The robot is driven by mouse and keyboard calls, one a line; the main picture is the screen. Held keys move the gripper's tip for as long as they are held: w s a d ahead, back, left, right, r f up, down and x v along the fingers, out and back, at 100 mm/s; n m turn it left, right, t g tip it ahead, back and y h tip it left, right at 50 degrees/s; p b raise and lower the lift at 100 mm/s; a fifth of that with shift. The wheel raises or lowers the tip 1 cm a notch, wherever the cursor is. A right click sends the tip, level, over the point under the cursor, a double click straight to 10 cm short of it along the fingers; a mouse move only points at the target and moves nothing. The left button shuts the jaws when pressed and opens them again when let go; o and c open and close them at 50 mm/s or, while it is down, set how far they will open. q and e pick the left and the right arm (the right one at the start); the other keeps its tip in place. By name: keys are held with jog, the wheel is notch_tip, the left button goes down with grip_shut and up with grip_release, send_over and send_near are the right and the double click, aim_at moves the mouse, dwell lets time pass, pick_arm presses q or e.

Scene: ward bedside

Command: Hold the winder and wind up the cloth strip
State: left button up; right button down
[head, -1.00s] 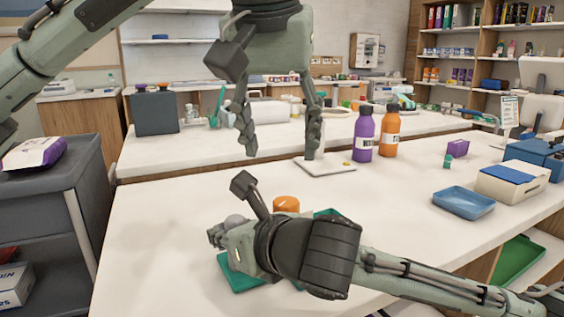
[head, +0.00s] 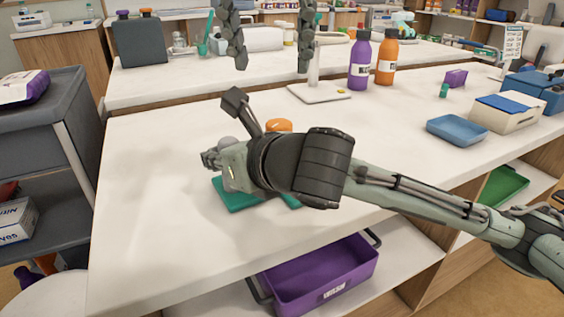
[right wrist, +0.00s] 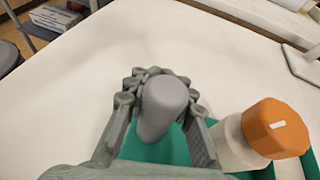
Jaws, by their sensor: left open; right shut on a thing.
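My right gripper (head: 210,158) is low over a teal mat or tray (head: 238,205) at the front of the white table. In the right wrist view, its fingers (right wrist: 157,75) are shut around a smooth grey rounded object (right wrist: 164,103); I cannot tell whether this is the winder. My left gripper (head: 271,66) is open and empty, its fingers pointing down at the top of the head view. Behind its right finger, a white base (head: 318,94) carries an upright post (head: 314,68). I cannot make out a cloth strip.
An orange-capped white container (right wrist: 272,130) stands close beside my right gripper; its cap also shows in the head view (head: 279,125). Purple (head: 360,62) and orange (head: 387,60) bottles stand behind. A blue tray (head: 457,130) lies at right. The table's left part is clear.

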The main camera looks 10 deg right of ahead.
aim_at(279, 123)
pick_arm(q)
jog(key=w+f+m+h, duration=0.1)
jog(key=f+m, duration=0.2)
jog(key=w+f+m+g, duration=0.1)
jog(key=w+f+m, duration=0.1)
jog(key=f+m, duration=0.1)
jog(key=w+d+f+m+g+h, duration=0.1)
jog(key=f+m, duration=0.2)
jog(key=f, duration=0.2)
jog(key=shift+w+f+h, duration=0.1)
jog(key=shift+w+h, duration=0.2)
jog(key=shift+c, duration=0.4)
jog(key=c, duration=1.1)
jog(key=shift+m, duration=0.3)
